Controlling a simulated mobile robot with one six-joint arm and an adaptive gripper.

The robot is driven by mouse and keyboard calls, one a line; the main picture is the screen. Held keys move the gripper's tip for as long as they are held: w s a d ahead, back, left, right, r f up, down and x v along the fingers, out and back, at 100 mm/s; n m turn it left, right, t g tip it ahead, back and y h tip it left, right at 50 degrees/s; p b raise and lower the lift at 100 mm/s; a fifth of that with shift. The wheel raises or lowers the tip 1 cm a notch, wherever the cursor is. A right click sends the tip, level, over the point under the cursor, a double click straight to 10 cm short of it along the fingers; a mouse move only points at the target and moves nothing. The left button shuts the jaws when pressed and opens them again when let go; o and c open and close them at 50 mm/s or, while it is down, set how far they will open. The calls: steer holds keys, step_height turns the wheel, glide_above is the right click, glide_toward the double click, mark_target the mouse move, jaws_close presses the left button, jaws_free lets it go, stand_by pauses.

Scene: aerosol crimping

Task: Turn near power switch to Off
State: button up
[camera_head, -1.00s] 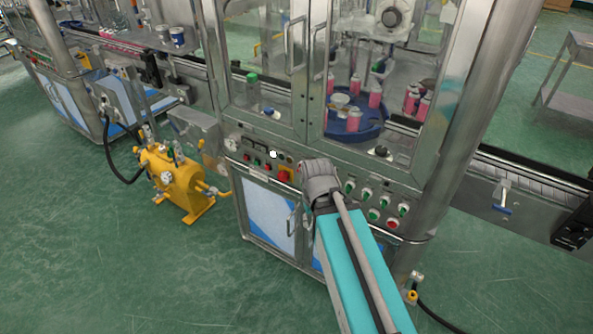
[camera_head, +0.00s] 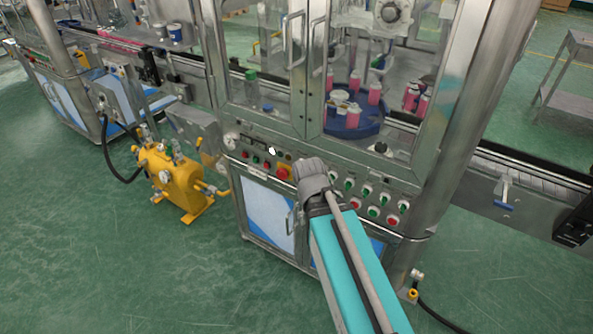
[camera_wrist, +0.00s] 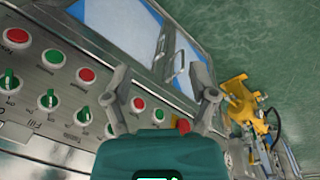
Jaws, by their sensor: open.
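A red rotary switch on a yellow plate (camera_head: 284,172) sits on the machine's front control panel, just left of my arm's end in the head view. I cannot read a power label there. In the wrist view a red piece (camera_wrist: 183,125) shows beside the right finger, partly hidden by my gripper; it may be this switch. My gripper (camera_wrist: 160,78) is open and empty, its two fingers spread in front of the panel. Its fingers are hidden in the head view.
Green knobs and red and green buttons fill the panel (camera_wrist: 35,92) at left in the wrist view. Glass doors (camera_head: 262,60) with a handle stand above. A yellow tank (camera_head: 173,180) stands left of the cabinet.

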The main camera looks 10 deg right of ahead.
steer(key=w+f+t+h+b, duration=0.45)
steer(key=w+h+b, duration=0.25)
steer(key=w+b, duration=0.3)
steer(key=w+a+r+n+t+h+b, duration=0.2)
steer(key=w+a+n+t+h+b, duration=0.1)
steer(key=a+t+b, duration=0.5)
steer(key=shift+w+a+h+b, duration=0.55)
steer(key=shift+w+h+b, duration=0.15)
steer(key=shift+w+b, duration=0.45)
steer(key=shift+w, duration=0.15)
steer(key=x, duration=1.3)
steer(key=shift+w+d+f, duration=0.2)
steer(key=shift+w+d, duration=0.05)
steer(key=shift+d, duration=0.05)
jaws_close()
